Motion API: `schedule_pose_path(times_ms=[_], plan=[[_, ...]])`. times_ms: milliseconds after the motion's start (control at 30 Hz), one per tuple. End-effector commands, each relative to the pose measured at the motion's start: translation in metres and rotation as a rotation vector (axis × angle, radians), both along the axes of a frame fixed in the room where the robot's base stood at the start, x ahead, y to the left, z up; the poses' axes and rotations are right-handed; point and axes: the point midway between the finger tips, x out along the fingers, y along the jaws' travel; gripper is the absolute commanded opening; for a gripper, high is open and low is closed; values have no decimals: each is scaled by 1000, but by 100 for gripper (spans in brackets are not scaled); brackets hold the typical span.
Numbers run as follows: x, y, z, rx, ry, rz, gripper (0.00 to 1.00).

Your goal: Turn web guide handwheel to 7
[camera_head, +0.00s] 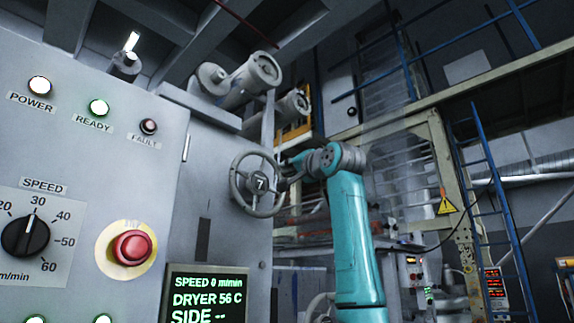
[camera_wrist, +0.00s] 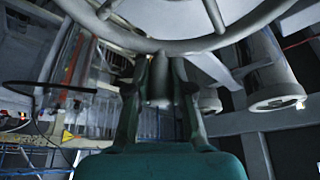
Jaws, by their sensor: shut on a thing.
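The grey handwheel (camera_head: 237,186) stands on the side of the grey cabinet, in the middle of the head view. A window at its hub reads 7. My gripper (camera_head: 290,176) reaches the wheel's right side from the teal arm. In the wrist view, the wheel's rim (camera_wrist: 228,38) crosses the top. There my gripper (camera_wrist: 160,78) is shut on the wheel's grey handle (camera_wrist: 159,88), which sits between the two fingers below the rim. The fingertips are partly hidden in the head view.
The control panel at left has a speed knob (camera_head: 25,236), a red stop button (camera_head: 131,248) and a screen (camera_head: 207,296) reading speed 0 m/min. Green READY (camera_head: 98,107) is lit. A yellow frame and blue ladder (camera_head: 495,190) stand right.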

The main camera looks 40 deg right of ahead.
Motion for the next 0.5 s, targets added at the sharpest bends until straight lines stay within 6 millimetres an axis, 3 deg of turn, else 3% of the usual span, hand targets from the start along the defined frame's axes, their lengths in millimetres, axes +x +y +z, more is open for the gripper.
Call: schedule_pose_path(times_ms=[500], plan=[[1, -4, -7, 81, 6, 0, 0]])
